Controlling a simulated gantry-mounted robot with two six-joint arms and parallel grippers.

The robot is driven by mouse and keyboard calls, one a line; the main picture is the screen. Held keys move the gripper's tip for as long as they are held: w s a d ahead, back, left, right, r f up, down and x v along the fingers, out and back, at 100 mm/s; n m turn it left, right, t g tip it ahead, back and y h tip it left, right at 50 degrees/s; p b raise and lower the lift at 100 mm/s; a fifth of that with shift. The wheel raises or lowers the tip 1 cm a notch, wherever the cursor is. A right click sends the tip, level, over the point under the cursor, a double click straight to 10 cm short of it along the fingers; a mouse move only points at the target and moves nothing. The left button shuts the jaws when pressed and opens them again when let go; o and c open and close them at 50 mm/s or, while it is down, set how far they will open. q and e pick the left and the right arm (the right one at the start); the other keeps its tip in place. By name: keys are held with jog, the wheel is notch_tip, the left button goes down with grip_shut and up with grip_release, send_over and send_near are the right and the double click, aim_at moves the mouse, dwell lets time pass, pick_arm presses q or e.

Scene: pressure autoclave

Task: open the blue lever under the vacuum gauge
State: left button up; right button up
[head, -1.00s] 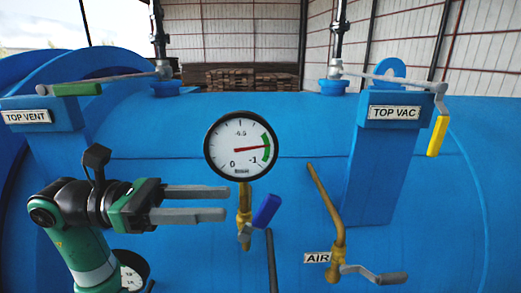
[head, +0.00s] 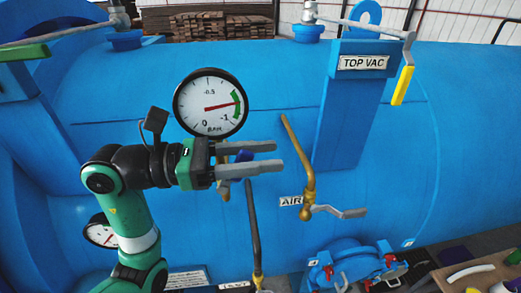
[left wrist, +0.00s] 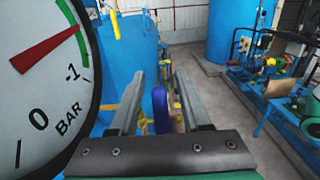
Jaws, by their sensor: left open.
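The vacuum gauge (head: 210,103) is a white round dial on the blue vessel in the head view. It fills the left side of the left wrist view (left wrist: 38,85). The blue lever (head: 242,156) is on the brass valve (head: 223,171) below the gauge, mostly hidden behind my gripper's fingers. My left gripper (head: 278,155) is open and points right, across the front of the valve. In the left wrist view the blue lever (left wrist: 160,108) shows between the two open fingers (left wrist: 160,85). I cannot tell whether either finger touches it. My right gripper is not in view.
A brass AIR valve (head: 309,190) with a grey handle stands to the right. A dark pipe (head: 253,225) rises below the gripper. The TOP VAC post (head: 350,110) with a yellow handle (head: 402,85) is at upper right. A small bench (head: 470,277) with parts is at lower right.

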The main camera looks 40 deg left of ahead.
pick_arm(q)
grip_shut()
dwell(1.4)
